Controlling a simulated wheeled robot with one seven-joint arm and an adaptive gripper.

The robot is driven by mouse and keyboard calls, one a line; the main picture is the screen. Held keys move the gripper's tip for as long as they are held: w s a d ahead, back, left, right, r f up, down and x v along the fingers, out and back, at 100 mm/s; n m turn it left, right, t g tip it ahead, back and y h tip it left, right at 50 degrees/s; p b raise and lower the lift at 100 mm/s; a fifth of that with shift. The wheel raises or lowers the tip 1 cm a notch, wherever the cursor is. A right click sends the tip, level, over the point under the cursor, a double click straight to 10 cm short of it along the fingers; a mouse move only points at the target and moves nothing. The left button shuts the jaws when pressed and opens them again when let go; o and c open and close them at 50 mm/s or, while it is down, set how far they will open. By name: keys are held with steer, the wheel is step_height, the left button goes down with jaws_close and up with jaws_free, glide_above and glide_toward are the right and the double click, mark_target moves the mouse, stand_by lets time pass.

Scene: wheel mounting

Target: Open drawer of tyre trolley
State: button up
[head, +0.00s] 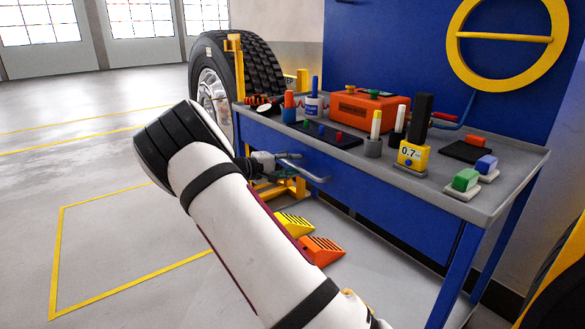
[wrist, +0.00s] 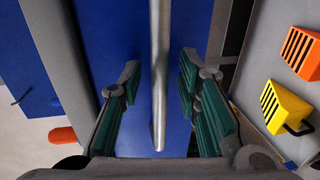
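The tyre trolley (head: 510,188) is a blue bench with a grey top along the right of the head view. Its blue drawer front (head: 380,185) faces me below the top and looks closed. A silver bar handle (head: 316,175) is on the drawer front. In the wrist view the handle (wrist: 158,75) runs down the middle against the blue front (wrist: 180,25). My gripper (head: 283,163) is at the handle. In the wrist view my gripper (wrist: 160,75) is open, one green-padded finger on each side of the handle, with gaps to both.
A large tyre (head: 250,70) stands behind the trolley's far end. Yellow (head: 294,224) and orange (head: 322,250) wheel chocks lie on the floor below. Tools and an orange case (head: 365,107) sit on top. The floor left of the trolley is clear.

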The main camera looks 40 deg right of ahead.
jaws_close()
steer(key=f+p+v, duration=0.2)
steer(key=v, duration=1.1)
steer(key=a+f+p+v, duration=0.1)
steer(key=f+p+v, duration=0.1)
steer(key=v, duration=1)
steer(key=shift+a+f, duration=0.45)
steer(key=shift+f, duration=0.2)
jaws_free()
steer(key=v, duration=1.2)
